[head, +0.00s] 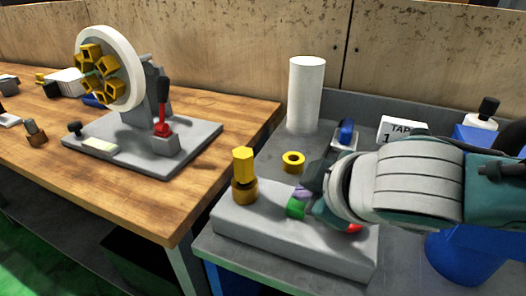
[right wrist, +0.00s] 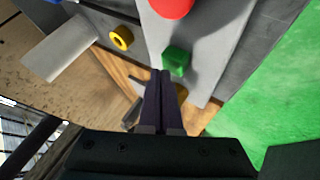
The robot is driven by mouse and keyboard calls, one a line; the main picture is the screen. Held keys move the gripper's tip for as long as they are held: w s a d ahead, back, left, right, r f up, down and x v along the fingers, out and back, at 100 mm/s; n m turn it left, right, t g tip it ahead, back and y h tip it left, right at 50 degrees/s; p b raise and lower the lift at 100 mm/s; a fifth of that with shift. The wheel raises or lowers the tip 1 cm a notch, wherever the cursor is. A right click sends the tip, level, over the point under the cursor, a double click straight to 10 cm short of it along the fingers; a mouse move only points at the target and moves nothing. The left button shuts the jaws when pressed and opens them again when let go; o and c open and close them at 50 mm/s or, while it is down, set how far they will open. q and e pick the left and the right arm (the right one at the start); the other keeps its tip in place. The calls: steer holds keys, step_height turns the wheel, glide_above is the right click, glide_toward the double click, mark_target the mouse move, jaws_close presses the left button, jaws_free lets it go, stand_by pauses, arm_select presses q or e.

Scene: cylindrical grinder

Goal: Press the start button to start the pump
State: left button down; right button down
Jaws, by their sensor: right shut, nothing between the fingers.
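A grey control block (head: 300,245) lies on the grey bench at the front right of the head view. It bears a green button (head: 296,208) and a red button (head: 355,228), the red one partly hidden by my right arm. In the right wrist view the green button (right wrist: 176,60) stands just beyond my fingertips, and the red button (right wrist: 172,7) is at the top edge. My right gripper (head: 304,192) is shut and empty, close to the green button; it also shows in the right wrist view (right wrist: 161,75). I cannot tell whether it touches the button. My left gripper is not in view.
A yellow hex-topped fitting (head: 244,173) stands on the block's left end. Behind are a yellow ring (head: 293,161), a white cylinder (head: 306,95) and a labelled white box (head: 401,130). A wooden table (head: 180,205) at left holds a wheel fixture (head: 122,70).

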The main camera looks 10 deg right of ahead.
steer(key=shift+f+b, duration=0.4)
steer(key=shift+f, duration=0.2)
stand_by(0.6)
steer(key=shift+r, duration=0.15)
steer(key=shift+r+p, duration=0.85)
steer(key=shift+p, duration=0.3)
steer(key=shift+r, duration=0.1)
step_height(320, 180, up, 5)
steer(key=p, duration=0.5)
steer(key=shift+p, duration=0.3)
